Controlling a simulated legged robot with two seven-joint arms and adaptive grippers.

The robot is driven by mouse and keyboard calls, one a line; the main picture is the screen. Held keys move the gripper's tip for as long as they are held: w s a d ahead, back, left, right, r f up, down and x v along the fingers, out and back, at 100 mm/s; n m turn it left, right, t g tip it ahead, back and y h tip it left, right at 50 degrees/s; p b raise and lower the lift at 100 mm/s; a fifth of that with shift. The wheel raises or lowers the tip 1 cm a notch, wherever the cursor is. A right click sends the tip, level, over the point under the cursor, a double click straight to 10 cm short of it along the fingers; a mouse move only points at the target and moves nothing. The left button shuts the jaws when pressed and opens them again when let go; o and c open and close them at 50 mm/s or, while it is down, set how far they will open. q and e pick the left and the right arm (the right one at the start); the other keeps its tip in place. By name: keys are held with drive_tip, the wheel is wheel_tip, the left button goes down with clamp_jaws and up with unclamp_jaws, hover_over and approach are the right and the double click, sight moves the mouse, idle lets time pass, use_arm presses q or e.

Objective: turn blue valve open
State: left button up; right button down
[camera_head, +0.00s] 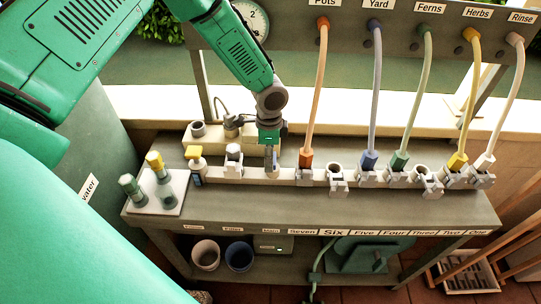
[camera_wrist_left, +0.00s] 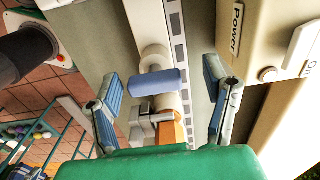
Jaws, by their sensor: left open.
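The blue valve handle (camera_wrist_left: 160,83) shows in the left wrist view as a blue block lying across the pale pipe (camera_wrist_left: 150,25). My left gripper (camera_wrist_left: 161,76) is open, with one blue-padded finger on each side of the handle and a gap on both sides. In the head view the left gripper (camera_head: 271,160) points down at the pipe manifold (camera_head: 285,176), between a white valve (camera_head: 233,152) and the orange hose connector (camera_head: 306,158). The gripper mostly hides the blue valve there. My right gripper is not in view.
Several hoses hang from the labelled board to the manifold's right; the orange hose (camera_head: 319,90) is nearest. A yellow valve (camera_head: 195,152) stands to the left. A box marked Power (camera_wrist_left: 255,40) is close to the right finger. The bench front (camera_head: 300,210) is clear.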

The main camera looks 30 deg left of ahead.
use_arm(q)
drive_tip(key=shift+f, duration=0.35)
drive_tip(key=shift+d+f, duration=0.1)
drive_tip(key=shift+d, duration=0.15)
drive_tip(key=shift+d+r, duration=0.2)
drive_tip(key=shift+d, duration=0.7)
drive_tip(key=c, duration=1.2)
drive_tip(key=shift+o, duration=0.2)
drive_tip(key=shift+s+a+f, duration=0.15)
drive_tip(key=shift+a+f, duration=0.05)
drive_tip(key=shift+a, duration=0.55)
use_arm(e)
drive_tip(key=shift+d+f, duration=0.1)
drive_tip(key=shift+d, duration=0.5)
use_arm(q)
drive_tip(key=shift+d, duration=0.2)
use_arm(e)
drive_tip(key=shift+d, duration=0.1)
